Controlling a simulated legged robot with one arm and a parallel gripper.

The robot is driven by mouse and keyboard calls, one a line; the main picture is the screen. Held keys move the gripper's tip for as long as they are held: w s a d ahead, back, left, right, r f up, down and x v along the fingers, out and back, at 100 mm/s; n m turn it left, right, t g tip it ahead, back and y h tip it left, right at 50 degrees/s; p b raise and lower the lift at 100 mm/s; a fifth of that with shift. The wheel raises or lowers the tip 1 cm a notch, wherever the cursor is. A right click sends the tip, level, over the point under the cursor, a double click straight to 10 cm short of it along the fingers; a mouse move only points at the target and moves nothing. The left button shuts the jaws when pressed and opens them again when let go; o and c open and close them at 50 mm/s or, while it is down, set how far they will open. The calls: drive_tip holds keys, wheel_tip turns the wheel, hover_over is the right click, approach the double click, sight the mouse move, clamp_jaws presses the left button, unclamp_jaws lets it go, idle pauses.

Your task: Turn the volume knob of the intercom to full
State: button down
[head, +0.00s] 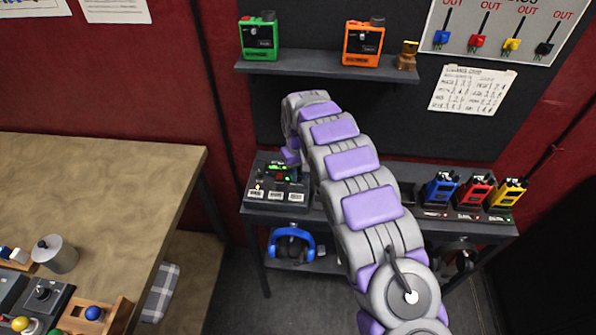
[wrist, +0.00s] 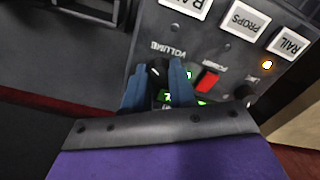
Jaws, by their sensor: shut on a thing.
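The intercom (head: 262,198) is a dark box on the shelf of a dark rack, left of my arm in the head view. In the wrist view its panel (wrist: 224,52) shows white labelled buttons, a red POWER switch (wrist: 207,81), a lit amber light (wrist: 267,65) and green lit displays. The black volume knob (wrist: 158,68) is beside the word VOLUME, between the blue fingers of my gripper (wrist: 160,75). My gripper is shut on the knob. The fingers hide most of it, so its setting cannot be read. In the head view my arm partly covers the gripper and intercom.
Blue, red and yellow packs (head: 475,192) stand in chargers right of my arm. Blue headphones (head: 291,244) hang below the intercom. A green pack (head: 259,37) and an orange pack (head: 363,43) stand on the upper shelf. A wooden table (head: 100,165) is at left.

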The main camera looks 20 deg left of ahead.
sight(299, 175)
drive_tip(key=c, duration=0.9)
unclamp_jaws()
drive_tip(key=shift+c, duration=0.2)
wheel_tip(299, 175, up, 17)
drive_tip(key=p, duration=0.3)
drive_tip(key=shift+w+a+r, duration=0.1)
